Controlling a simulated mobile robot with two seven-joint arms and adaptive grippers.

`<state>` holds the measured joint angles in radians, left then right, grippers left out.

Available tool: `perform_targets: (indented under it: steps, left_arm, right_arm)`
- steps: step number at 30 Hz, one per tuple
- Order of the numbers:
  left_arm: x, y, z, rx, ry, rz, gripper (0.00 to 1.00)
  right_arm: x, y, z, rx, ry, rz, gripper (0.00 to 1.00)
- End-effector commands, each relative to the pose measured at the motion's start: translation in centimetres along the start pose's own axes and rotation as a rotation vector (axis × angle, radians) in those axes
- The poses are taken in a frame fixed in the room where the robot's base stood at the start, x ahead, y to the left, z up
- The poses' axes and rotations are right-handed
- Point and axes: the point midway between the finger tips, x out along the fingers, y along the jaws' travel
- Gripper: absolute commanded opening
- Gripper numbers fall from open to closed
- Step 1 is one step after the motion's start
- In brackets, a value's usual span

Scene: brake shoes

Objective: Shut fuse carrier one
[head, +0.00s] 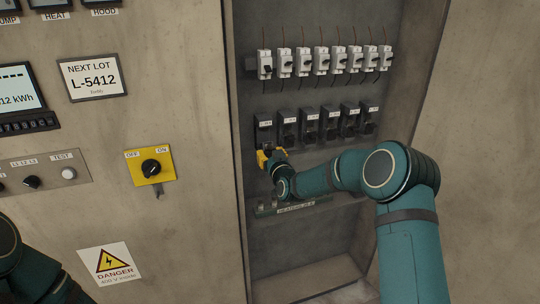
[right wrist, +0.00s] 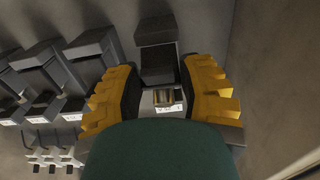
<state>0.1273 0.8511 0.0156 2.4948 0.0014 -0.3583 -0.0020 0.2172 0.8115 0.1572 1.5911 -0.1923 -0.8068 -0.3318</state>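Fuse carrier one (head: 264,136) is the leftmost of a row of dark fuse carriers in the cabinet. My right gripper (head: 270,156) is at its lower front. In the right wrist view, the yellow fingers of the gripper (right wrist: 158,90) stand apart on either side of the dark carrier (right wrist: 157,50). A brass-coloured part (right wrist: 164,97) and a white label show at the carrier's holder, so it looks swung out. Gaps show beside the carrier; I cannot tell whether a finger touches it. My left arm shows at the lower left, its gripper out of view.
Neighbouring fuse carriers (head: 287,131) stand close to the right. A row of white breakers (head: 321,61) with wires is above. A labelled rail (head: 300,208) is below. The cabinet's left edge is close to the gripper. A yellow OFF/ON switch (head: 151,167) is on the left panel.

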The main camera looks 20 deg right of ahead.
Motion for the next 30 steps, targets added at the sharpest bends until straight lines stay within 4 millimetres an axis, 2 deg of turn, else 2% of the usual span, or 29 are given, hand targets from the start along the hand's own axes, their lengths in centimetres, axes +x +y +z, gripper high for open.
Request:
perform_targets:
  steps: [1, 2, 3, 17, 30]
  left_arm:
    - [0.0, 0.0, 0.0, 0.000, 0.000, 0.000, 0.47]
    - [0.0, 0.0, 0.0, 0.000, 0.000, 0.000, 0.47]
    - [0.0, 0.0, 0.0, 0.000, 0.000, 0.000, 0.47]
    - [-0.7, 0.2, 0.0, 0.000, -0.003, 0.000, 0.47]
    - [-4.1, 1.5, 0.3, -0.003, -0.019, 0.001, 0.47]
  right_arm:
    - [0.0, 0.0, 0.0, 0.000, 0.000, 0.000, 0.16]
    - [0.0, 0.0, 0.0, 0.000, 0.000, 0.000, 0.06]
    - [0.0, 0.0, 0.0, 0.000, 0.000, 0.000, 0.03]
    - [0.1, 0.0, -0.4, 0.000, -0.029, 0.000, 0.03]
    - [0.4, 0.0, -1.6, -0.002, -0.210, 0.000, 0.03]
